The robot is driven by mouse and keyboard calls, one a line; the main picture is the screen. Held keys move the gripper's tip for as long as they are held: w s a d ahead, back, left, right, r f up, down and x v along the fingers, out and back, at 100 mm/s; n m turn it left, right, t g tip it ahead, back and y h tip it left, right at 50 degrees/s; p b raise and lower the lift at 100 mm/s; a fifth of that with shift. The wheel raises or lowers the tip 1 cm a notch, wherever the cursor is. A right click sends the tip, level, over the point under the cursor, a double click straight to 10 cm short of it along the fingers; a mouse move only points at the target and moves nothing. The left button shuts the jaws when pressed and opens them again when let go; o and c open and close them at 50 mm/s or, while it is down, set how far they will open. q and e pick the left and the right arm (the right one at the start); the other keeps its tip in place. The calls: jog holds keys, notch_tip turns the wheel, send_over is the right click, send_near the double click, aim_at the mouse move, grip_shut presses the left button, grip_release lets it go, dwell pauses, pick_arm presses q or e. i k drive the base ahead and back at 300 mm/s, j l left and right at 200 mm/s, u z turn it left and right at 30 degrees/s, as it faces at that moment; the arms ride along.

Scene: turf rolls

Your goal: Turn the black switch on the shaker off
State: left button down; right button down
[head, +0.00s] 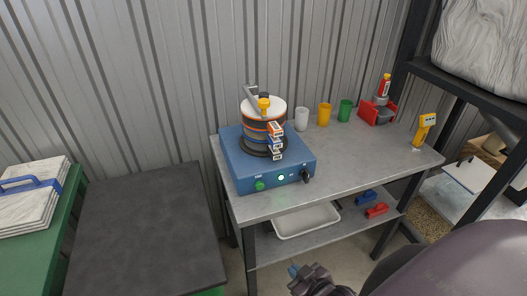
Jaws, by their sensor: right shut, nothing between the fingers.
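The blue shaker (236,172) stands on the left part of the grey table, with a stack of sieves (253,123) clamped on top. On its front panel are a green knob (260,186), a glowing whitish-green light (281,178) and a black switch (306,175) at the right end. The switch's exact position is too small to read. My right gripper (302,273) is at the bottom edge, low in front of the table and well apart from the shaker. It is shut and empty. My left gripper is not in view.
White, yellow and green cups (325,115), a red stand (378,110) and a yellow device (425,128) stand along the table (350,160). A white tray (306,220) and blue and red items (377,210) lie on the lower shelf. The tabletop right of the shaker is clear.

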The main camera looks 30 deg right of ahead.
aim_at(305, 173)
jog(key=k+l+z, duration=0.25)
jog(key=z, duration=0.2)
jog(key=k+l+z, duration=0.2)
jog(key=l+z, duration=0.3)
jog(key=k+j+z, duration=0.1)
jog(key=j, duration=0.2)
